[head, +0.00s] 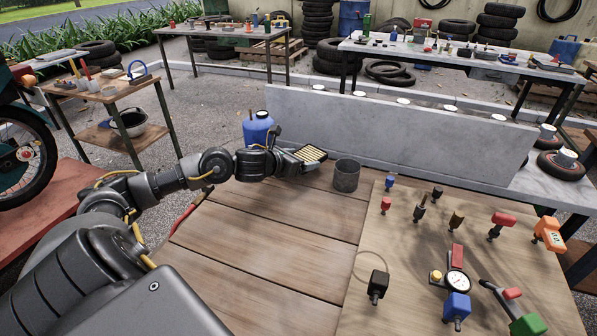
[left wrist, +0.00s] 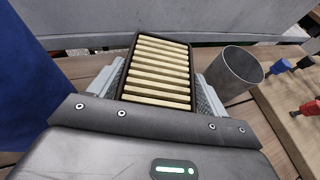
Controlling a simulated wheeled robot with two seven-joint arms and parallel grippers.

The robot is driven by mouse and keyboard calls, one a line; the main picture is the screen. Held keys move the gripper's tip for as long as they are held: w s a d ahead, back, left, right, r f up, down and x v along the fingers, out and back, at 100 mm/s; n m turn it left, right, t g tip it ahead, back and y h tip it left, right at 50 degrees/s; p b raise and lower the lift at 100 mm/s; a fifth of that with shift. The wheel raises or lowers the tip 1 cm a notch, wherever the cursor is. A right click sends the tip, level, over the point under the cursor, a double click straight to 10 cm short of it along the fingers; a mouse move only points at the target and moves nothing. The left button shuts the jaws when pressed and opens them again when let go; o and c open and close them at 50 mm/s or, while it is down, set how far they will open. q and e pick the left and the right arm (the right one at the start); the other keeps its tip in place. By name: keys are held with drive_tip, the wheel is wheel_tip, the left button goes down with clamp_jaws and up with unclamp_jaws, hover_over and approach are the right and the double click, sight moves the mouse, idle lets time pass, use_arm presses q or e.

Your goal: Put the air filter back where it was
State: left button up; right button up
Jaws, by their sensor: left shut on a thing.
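The air filter (left wrist: 158,70) is a dark-framed rectangular block with pale yellow pleats. My left gripper (left wrist: 161,88) is shut on it, with one finger on each side. In the head view the filter (head: 311,153) is at the end of my left gripper (head: 300,160), over the far edge of the wooden table near the grey stone wall. I cannot tell whether it touches the table. My right gripper does not show. No place that the filter came from can be made out with certainty.
A grey metal cup (head: 346,175) stands just right of the filter. A blue container (head: 258,129) stands behind my left wrist. A low grey wall (head: 400,132) runs along the back. A board (head: 420,250) with tools and a gauge lies right. The middle planks (head: 270,225) are clear.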

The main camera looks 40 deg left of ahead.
sight(293, 181)
use_arm(q)
drive_tip(key=shift+s+f, duration=0.1)
drive_tip(key=shift+f, duration=1.95)
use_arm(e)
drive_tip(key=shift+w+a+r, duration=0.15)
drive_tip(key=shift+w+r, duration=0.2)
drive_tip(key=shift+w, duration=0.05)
use_arm(q)
drive_tip(key=shift+f, duration=0.1)
drive_tip(key=o, duration=1.1)
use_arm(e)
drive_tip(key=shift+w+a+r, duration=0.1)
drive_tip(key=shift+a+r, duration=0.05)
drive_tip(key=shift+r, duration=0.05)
use_arm(q)
drive_tip(key=shift+s, duration=0.1)
drive_tip(key=v, duration=0.2)
drive_tip(key=shift+s+a, duration=0.1)
drive_tip(key=shift+s, duration=0.25)
drive_tip(key=b+v, duration=0.1)
drive_tip(key=v, duration=0.5)
drive_tip(key=shift+s, duration=0.1)
drive_tip(key=p+v, duration=0.2)
drive_tip(key=v, duration=0.1)
drive_tip(key=shift+r+p, duration=0.25)
drive_tip(key=shift+p, duration=0.15)
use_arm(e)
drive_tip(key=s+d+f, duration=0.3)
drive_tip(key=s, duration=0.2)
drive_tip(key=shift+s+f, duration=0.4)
